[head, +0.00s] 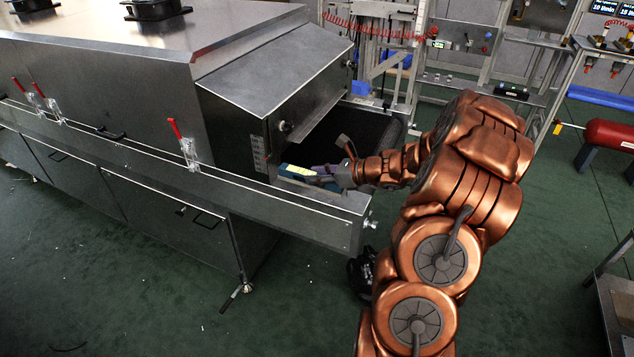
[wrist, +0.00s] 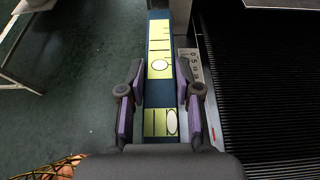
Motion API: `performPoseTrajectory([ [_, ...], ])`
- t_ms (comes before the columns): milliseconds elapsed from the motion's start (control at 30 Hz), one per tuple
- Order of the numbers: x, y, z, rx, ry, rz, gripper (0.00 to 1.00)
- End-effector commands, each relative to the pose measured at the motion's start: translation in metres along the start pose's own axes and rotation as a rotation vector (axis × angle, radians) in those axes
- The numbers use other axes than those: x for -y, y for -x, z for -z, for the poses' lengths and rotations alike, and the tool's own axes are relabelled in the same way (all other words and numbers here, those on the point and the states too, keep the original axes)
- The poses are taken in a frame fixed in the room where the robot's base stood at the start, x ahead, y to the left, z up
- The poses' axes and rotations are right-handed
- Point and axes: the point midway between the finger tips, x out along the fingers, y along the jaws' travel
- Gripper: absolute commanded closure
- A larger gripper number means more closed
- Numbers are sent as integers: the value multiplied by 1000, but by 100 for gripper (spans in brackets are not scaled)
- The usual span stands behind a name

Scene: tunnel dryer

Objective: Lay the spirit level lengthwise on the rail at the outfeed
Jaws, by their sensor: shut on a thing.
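The spirit level (head: 297,172) is a long blue bar with pale yellow panels; it also shows in the wrist view (wrist: 159,45). My gripper (head: 328,178) is shut on it, with purple finger pads (wrist: 158,102) on either side. The level points away from the wrist, lengthwise along the steel rail (head: 322,206) at the outfeed. In the wrist view a strip of the rail (wrist: 182,12) shows past the level. I cannot tell whether the level touches the rail. My gripper hides part of its near end.
The dark ribbed conveyor belt (wrist: 262,70) lies right of the level in the wrist view. The dryer's sloped steel hood (head: 285,75) stands over the outfeed. Red-handled clamps (head: 188,150) rise along the rail. Green floor is free in front.

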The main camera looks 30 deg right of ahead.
Motion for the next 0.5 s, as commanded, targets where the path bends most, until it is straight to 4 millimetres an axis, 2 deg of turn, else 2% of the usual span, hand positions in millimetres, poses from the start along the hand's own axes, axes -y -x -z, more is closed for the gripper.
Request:
performPoseTrajectory([
  [67, 5, -2, -2, 1, 2, 1, 100],
  [333, 5, -13, 24, 1, -2, -1, 100],
  [500, 5, -16, 31, 2, 0, 0, 100],
])
